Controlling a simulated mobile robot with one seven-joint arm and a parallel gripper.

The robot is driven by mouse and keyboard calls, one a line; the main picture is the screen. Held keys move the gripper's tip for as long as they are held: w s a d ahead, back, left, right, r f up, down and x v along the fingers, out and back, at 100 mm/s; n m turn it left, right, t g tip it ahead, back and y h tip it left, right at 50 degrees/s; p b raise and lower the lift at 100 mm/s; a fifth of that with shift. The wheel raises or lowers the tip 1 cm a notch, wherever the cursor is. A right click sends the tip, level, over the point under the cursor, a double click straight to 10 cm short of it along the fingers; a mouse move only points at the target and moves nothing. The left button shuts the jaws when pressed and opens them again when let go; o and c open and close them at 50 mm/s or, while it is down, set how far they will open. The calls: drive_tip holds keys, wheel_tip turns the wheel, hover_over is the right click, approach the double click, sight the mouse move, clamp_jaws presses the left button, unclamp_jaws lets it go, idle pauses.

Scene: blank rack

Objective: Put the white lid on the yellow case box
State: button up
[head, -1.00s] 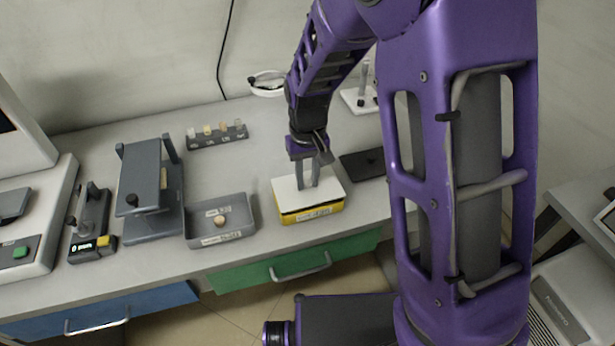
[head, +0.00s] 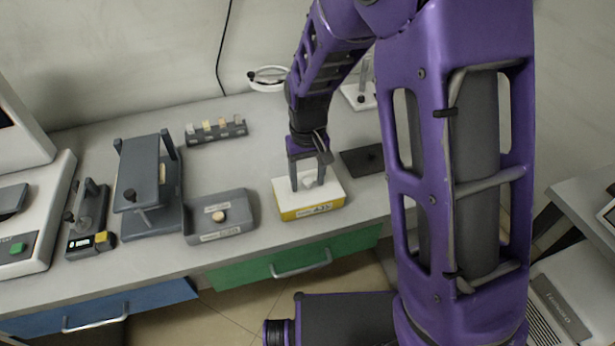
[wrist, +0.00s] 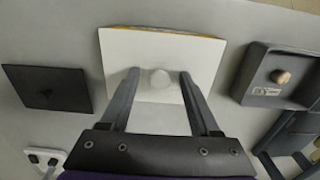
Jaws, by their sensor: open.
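The yellow case box (head: 313,211) stands on the bench near its front edge, with a label on its front. The white lid (head: 329,191) lies flat on top of the box. In the wrist view, the lid (wrist: 198,55) covers nearly all of the box, and a thin yellow strip of the box (wrist: 165,29) shows along its far edge. My gripper (head: 307,187) is open above the lid.
A grey tray with a round knob-like piece (head: 248,212) stands left of the box. A dark flat plate (head: 362,161) lies to its right. A grey stand (head: 167,216), a small rack of several pieces (head: 216,132) and a ring-shaped item (head: 268,79) are farther off.

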sight(307, 181)
wheel_tip(307, 181, up, 18)
drive_tip(key=p, duration=0.2)
drive_tip(key=shift+f, duration=0.25)
idle(0.4)
